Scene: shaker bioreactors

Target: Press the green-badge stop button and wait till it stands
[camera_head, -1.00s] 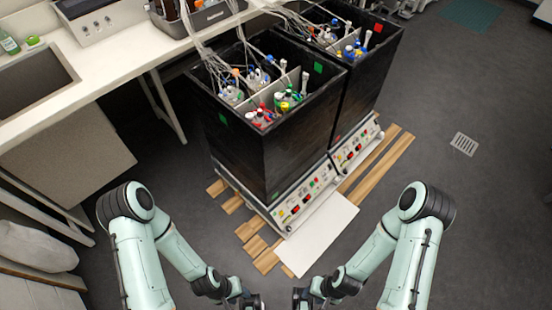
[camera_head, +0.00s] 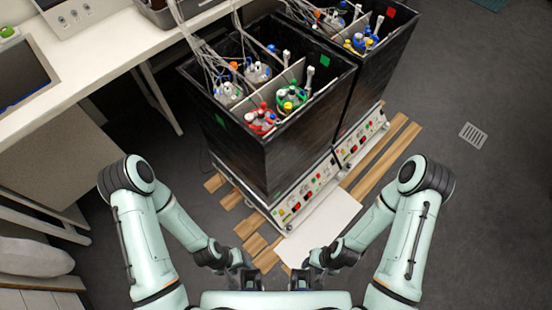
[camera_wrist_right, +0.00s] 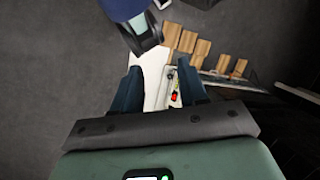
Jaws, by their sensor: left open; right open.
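The green-badge shaker is the nearer black box (camera_head: 300,135). One green badge (camera_head: 324,61) is on its right side wall, another on its left. Its white control panel (camera_head: 306,193) runs along the base, with small red displays and buttons. I cannot tell which one is the stop button. My left gripper (camera_head: 249,281) is low in front of the base, to the left. My right gripper (camera_head: 301,279) is beside it, apart from the panel. In the right wrist view its open, empty fingers (camera_wrist_right: 160,88) frame a panel part with a red display (camera_wrist_right: 174,96).
A second black box with a red badge (camera_head: 390,12) stands behind. A white sheet (camera_head: 318,229) and wooden slats (camera_head: 254,246) lie at the base. A bench (camera_head: 100,70) stands left. Tubes and bottles fill the boxes.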

